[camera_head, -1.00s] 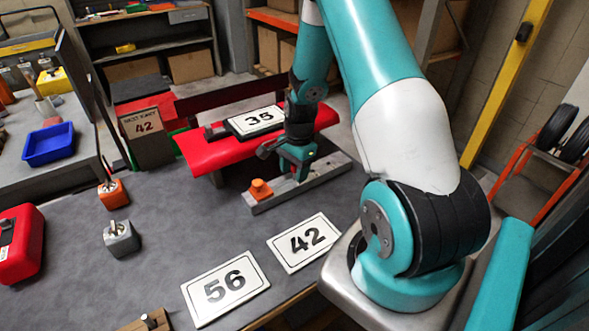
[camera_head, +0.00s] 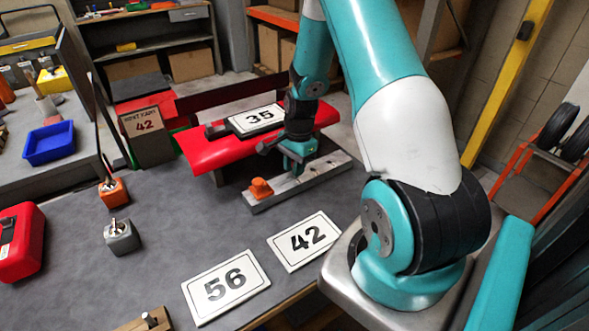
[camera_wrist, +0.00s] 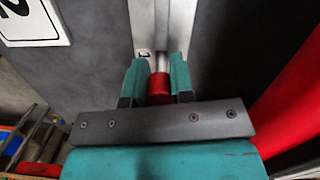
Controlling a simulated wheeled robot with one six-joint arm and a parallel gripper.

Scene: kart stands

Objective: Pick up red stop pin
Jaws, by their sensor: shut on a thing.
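The red stop pin (camera_wrist: 159,88) shows in the wrist view as a red head with a pale metal shaft. My gripper (camera_wrist: 160,80) is shut on its red head, with one teal finger on each side. In the head view my gripper (camera_head: 298,155) is over the grey metal bar (camera_head: 318,175), beside the red kart part, and the pin is hidden there. I cannot tell whether the shaft's tip is clear of the bar. The bar (camera_wrist: 147,25) runs away from the pin in the wrist view.
An orange knob (camera_head: 261,188) sits on the bar's near end. The red kart part (camera_head: 205,152) bears plate 35 (camera_head: 257,119). Orange and grey blocks (camera_head: 121,237) stand left. The middle table is clear.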

